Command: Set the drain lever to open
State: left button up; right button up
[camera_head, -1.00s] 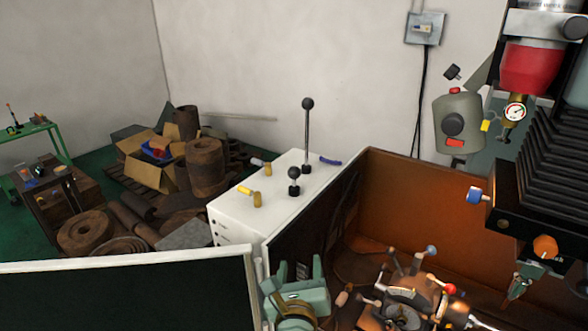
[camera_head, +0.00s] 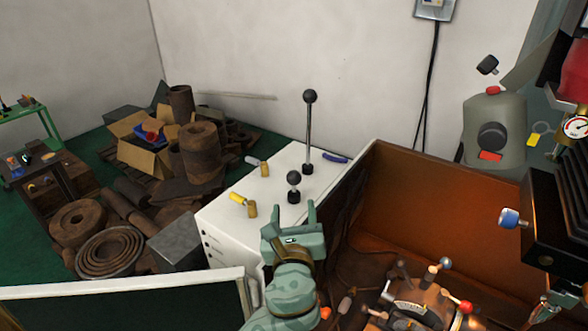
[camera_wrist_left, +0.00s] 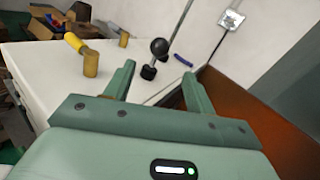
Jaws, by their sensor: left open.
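The white cabinet top (camera_head: 226,213) carries several levers, and I cannot tell which is the drain lever. A brass valve with a yellow handle (camera_head: 237,198) is at the near left; it also shows in the left wrist view (camera_wrist_left: 76,43). A short black-knobbed lever (camera_head: 294,179) stands upright at the right, with a tall black-knobbed lever (camera_head: 309,130) behind. My left gripper (camera_head: 289,221) is open and empty at the cabinet's near right edge, apart from the levers. In the wrist view the short lever (camera_wrist_left: 159,47) appears between its fingers.
A blue-handled item (camera_head: 335,158) lies at the cabinet's back right. An orange-brown tray (camera_head: 440,205) and a machine with coloured knobs (camera_head: 420,309) are to the right. A white-edged panel (camera_head: 120,286) is in front. Scrap rolls and boxes (camera_head: 200,150) are on the left floor.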

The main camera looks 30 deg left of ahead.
aim_at(294, 173)
pick_arm(q)
jog(key=x, duration=0.4)
jog(key=shift+w+a+r+p, duration=0.15)
jog(key=shift+w+p, duration=0.15)
jog(key=x, duration=0.7)
jog(key=shift+w+a+p, duration=0.15)
jog(key=shift+w+p, duration=0.1)
jog(key=shift+p, duration=0.05)
jog(key=shift+w+a, duration=0.25)
jog(key=shift+w, duration=0.35)
jog(key=shift+w+a, duration=0.15)
jog(key=shift+w, duration=0.05)
grip_shut()
notch_tip(294, 173, up, 5)
jog(key=p, duration=0.6)
jog(key=shift+r, duration=0.2)
pick_arm(e)
notch_tip(294, 173, up, 8)
jog(key=shift+d, duration=0.25)
jog(key=shift+f, duration=0.1)
